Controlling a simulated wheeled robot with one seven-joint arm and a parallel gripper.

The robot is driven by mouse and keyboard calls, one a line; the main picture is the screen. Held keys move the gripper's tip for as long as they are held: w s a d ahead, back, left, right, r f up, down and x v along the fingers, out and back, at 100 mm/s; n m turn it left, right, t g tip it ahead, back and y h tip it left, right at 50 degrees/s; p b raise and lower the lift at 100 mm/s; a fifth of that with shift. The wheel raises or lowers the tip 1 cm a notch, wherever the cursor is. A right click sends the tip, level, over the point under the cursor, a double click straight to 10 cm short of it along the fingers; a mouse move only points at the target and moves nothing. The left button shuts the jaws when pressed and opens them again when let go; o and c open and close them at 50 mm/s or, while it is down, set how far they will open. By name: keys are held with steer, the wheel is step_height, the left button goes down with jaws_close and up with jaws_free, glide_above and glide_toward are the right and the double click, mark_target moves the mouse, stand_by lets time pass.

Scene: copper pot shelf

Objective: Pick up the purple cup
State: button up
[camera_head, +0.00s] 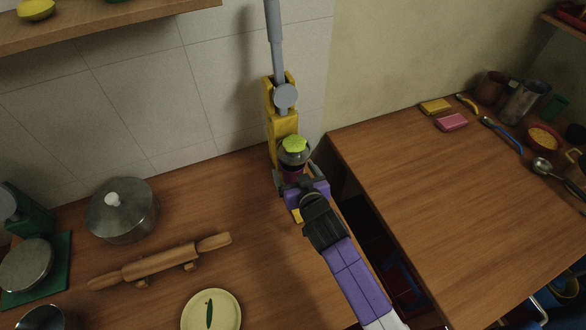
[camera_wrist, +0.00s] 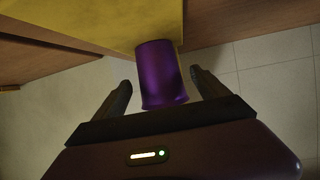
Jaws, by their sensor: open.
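The purple cup (camera_wrist: 160,75) stands between the two fingers of my gripper (camera_wrist: 162,88) in the wrist view, with a gap showing on each side. The fingers are open and do not appear to touch it. In the head view the cup (camera_head: 292,171) shows only as a small dark purple patch, partly hidden by my gripper (camera_head: 296,176) and by a rounded piece with a green top. It is close against a tall yellow appliance (camera_head: 282,125).
The brown counter (camera_head: 255,235) holds a lidded metal pot (camera_head: 122,212), a rolling pin (camera_head: 160,264) and a yellow plate (camera_head: 232,312). A dark gap separates it from the right counter (camera_head: 440,185). A tiled wall (camera_head: 140,110) stands behind the appliance.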

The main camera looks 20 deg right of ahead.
steer(key=shift+x, duration=1.1)
steer(key=shift+c, duration=0.4)
steer(key=c, duration=1.4)
steer(key=shift+r, duration=0.1)
